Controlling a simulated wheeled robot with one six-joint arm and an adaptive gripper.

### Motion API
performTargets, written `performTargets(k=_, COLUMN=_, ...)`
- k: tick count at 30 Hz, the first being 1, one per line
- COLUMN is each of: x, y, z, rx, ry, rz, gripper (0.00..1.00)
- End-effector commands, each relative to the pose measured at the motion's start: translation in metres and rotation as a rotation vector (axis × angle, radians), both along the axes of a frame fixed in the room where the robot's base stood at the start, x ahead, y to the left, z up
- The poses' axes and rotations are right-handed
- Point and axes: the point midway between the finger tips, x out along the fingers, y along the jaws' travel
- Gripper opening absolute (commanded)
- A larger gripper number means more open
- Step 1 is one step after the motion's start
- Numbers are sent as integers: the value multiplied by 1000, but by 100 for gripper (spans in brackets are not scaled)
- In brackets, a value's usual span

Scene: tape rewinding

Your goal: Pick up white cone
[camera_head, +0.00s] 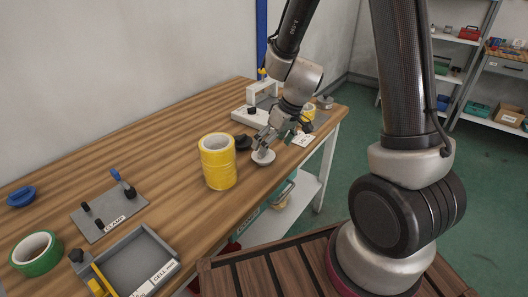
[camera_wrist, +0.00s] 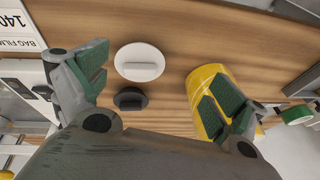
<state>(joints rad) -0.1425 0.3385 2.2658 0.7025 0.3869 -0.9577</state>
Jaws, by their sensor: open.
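The white cone (camera_head: 263,158) sits on the wooden table near its front edge, just below my gripper (camera_head: 270,138) in the head view. In the wrist view the white cone (camera_wrist: 139,62) shows from above as a pale disc with a raised ridge across it. My gripper (camera_wrist: 160,80) is open, its green-padded fingers spread wide. The cone lies between the fingers' sides in that view, nearer the left finger and apart from both. Nothing is held.
A similar black piece (camera_wrist: 131,99) lies beside the cone. A yellow tape roll (camera_head: 219,168) stands close by, behind the right finger in the wrist view. A grey clamp plate (camera_head: 109,211), a green tape roll (camera_head: 36,254) and a grey tray (camera_head: 130,262) occupy the left of the table.

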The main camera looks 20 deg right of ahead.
Motion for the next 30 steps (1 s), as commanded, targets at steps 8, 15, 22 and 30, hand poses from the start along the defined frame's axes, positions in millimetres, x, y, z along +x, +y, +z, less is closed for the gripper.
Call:
performTargets(k=8, x=26, y=-5, z=4, rx=-79, ry=-162, rz=163, gripper=96)
performTargets(k=15, x=34, y=1, z=-19, rx=-84, ry=-164, rz=184, gripper=96)
performTargets(k=22, x=47, y=9, z=-50, rx=-83, ry=-162, rz=181, gripper=96)
performTargets(k=30, x=52, y=13, z=-64, rx=-83, ry=-166, rz=183, gripper=96)
